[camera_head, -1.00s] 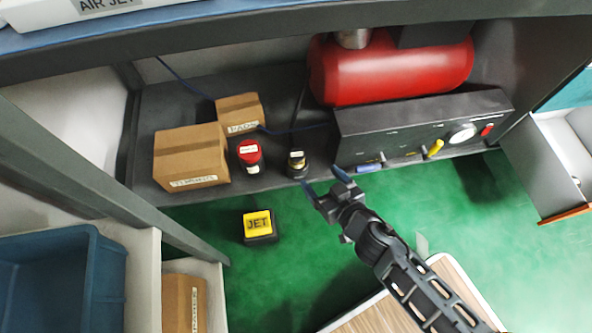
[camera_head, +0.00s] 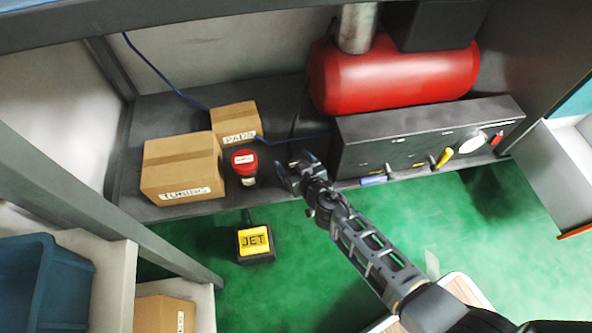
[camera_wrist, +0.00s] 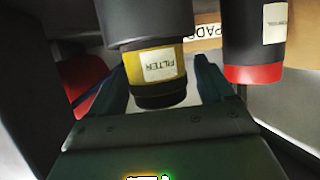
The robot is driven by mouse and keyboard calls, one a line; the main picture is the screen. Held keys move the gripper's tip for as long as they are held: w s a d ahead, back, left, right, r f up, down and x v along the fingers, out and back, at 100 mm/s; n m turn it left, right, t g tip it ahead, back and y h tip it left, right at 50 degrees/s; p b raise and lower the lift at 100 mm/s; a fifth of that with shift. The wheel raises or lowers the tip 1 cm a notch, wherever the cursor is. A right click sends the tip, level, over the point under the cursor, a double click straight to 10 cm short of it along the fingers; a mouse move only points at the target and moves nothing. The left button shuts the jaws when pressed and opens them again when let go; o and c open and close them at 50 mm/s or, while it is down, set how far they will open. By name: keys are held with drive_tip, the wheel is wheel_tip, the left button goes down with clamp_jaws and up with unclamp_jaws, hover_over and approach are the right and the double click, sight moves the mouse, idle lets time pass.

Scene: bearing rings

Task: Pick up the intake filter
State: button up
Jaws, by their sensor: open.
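The intake filter (camera_wrist: 160,66) is a dark cylinder with a yellow band and a white label reading FILTER. In the wrist view it stands between the two fingers of my gripper (camera_wrist: 158,85), which are open on either side of it. I cannot tell whether either finger touches it. In the head view my gripper (camera_head: 294,161) reaches over the front edge of the dark shelf, and the filter is hidden behind it.
A red-topped dark canister (camera_head: 245,166) stands just left of my gripper; it also shows in the wrist view (camera_wrist: 252,45). Boxes labelled TUBING (camera_head: 183,168) and PADS (camera_head: 236,124) are farther left. A control panel (camera_head: 425,135) and red tank (camera_head: 395,78) are right. A JET pedal (camera_head: 255,243) is on the floor.

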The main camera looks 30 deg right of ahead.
sight(293, 160)
drive_tip(key=shift+w+f, duration=0.15)
drive_tip(key=shift+w, duration=0.2)
drive_tip(key=c, duration=1.1)
wheel_tip(293, 160, up, 10)
drive_tip(key=p, duration=0.9)
drive_tip(key=shift+s, duration=0.1)
